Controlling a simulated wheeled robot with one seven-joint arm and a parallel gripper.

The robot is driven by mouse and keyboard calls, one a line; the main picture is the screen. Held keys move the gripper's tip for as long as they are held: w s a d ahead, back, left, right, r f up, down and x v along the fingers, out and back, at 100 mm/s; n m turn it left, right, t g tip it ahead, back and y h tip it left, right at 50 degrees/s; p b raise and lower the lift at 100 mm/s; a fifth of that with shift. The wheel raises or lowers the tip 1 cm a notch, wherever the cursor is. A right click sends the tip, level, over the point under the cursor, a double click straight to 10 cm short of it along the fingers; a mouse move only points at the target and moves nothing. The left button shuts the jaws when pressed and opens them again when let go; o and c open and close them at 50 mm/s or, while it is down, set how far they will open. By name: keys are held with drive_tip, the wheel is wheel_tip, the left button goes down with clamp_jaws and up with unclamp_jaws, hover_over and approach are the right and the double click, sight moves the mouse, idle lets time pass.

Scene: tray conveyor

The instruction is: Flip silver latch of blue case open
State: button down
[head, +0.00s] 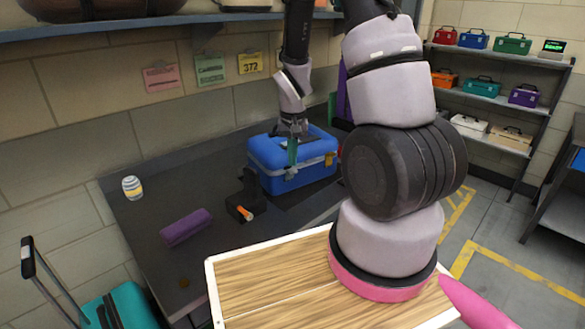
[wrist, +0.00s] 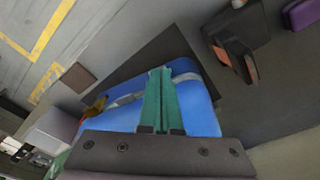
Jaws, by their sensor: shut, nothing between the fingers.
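The blue case (head: 265,153) stands shut on the dark table, partly behind my arm. In the wrist view its blue body (wrist: 204,120) fills the middle. A small silver latch (head: 290,174) shows on its front side, just below my fingertips. In the wrist view silver metal (wrist: 125,100) shows on both sides of my fingers, which hide the part between. A yellow-gold fitting (wrist: 93,109) sits near one end of the case. My gripper (head: 292,162) has green fingers pressed together, empty, at the case's front edge. I cannot tell whether they touch the latch.
A black holder with an orange part (head: 245,211) stands left of the case. A purple block (head: 185,228) and a striped cup (head: 132,187) lie further left. The dark table between them is clear. A wooden-topped surface (head: 270,290) is in front; shelves with coloured cases (head: 485,87) stand back right.

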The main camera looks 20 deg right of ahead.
drive_tip(key=r, duration=0.1)
drive_tip(key=s+r, duration=0.1)
drive_tip(key=r, duration=0.3)
drive_tip(key=shift+s+d+r, duration=0.2)
drive_tip(key=shift+d+r, duration=0.05)
drive_tip(key=s+a+r+t+y, duration=0.1)
drive_tip(key=s+r+t, duration=0.15)
drive_tip(key=r, duration=0.65)
drive_tip(key=s+a+r+t, duration=0.1)
drive_tip(key=s+r, duration=0.2)
drive_tip(key=r, duration=0.7)
drive_tip(key=s+a+r+t+y, duration=0.1)
drive_tip(key=s+a+r+t, duration=0.1)
drive_tip(key=s+r, duration=0.7)
drive_tip(key=shift+s+a+r, duration=0.2)
drive_tip(key=shift+s+r, duration=0.15)
drive_tip(key=shift+s, duration=0.2)
drive_tip(key=shift+t, duration=0.25)
